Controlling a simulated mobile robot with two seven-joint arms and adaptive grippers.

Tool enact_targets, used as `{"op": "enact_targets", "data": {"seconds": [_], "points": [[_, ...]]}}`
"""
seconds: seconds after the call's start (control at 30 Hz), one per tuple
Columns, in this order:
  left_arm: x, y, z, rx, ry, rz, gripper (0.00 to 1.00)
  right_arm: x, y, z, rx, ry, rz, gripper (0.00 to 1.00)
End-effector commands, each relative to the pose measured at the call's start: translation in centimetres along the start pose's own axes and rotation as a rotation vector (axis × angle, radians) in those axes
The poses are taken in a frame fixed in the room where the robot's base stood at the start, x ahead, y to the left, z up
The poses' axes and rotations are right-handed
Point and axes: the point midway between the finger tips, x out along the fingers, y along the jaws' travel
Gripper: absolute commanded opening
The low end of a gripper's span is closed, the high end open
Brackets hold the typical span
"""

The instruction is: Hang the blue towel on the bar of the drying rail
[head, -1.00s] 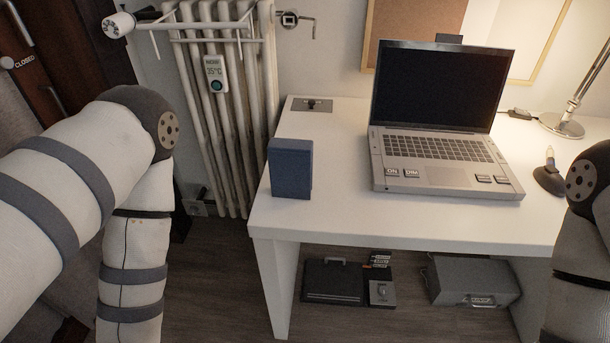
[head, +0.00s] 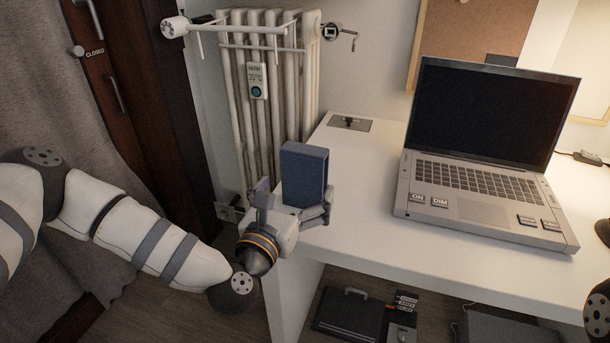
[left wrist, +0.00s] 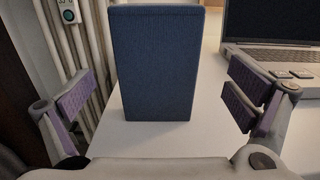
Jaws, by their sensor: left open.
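The blue towel (head: 304,175) is a folded upright block on the left front part of the white desk. It also fills the middle of the left wrist view (left wrist: 155,62). My left gripper (head: 292,205) is open at the near side of the towel. In the left wrist view its fingers (left wrist: 155,104) are spread wide to the left and right, with the towel ahead between them and a gap on each side. The drying rail (head: 255,28) is a white bar frame at the top of the radiator, with nothing hanging on it. My right gripper is out of view.
An open laptop (head: 470,190) stands right of the towel on the desk (head: 350,235). A dark case (head: 350,315) is under the desk. Free desk surface lies between towel and laptop.

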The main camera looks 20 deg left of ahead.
Motion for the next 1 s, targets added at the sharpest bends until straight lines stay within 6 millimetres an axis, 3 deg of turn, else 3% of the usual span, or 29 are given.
{"op": "enact_targets", "data": {"seconds": [0.43,0.7,0.93,1.0], "points": [[7.3,0.4,-0.8,0.004,0.003,-0.004,0.98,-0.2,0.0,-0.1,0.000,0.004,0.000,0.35],[8.0,0.4,-0.8,0.002,0.006,-0.005,0.98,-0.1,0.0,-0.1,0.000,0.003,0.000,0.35],[8.0,0.4,-0.8,0.003,0.006,-0.004,0.48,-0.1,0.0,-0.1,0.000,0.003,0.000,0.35],[8.0,0.4,-0.8,0.003,0.007,-0.005,0.45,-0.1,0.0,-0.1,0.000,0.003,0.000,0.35]]}}
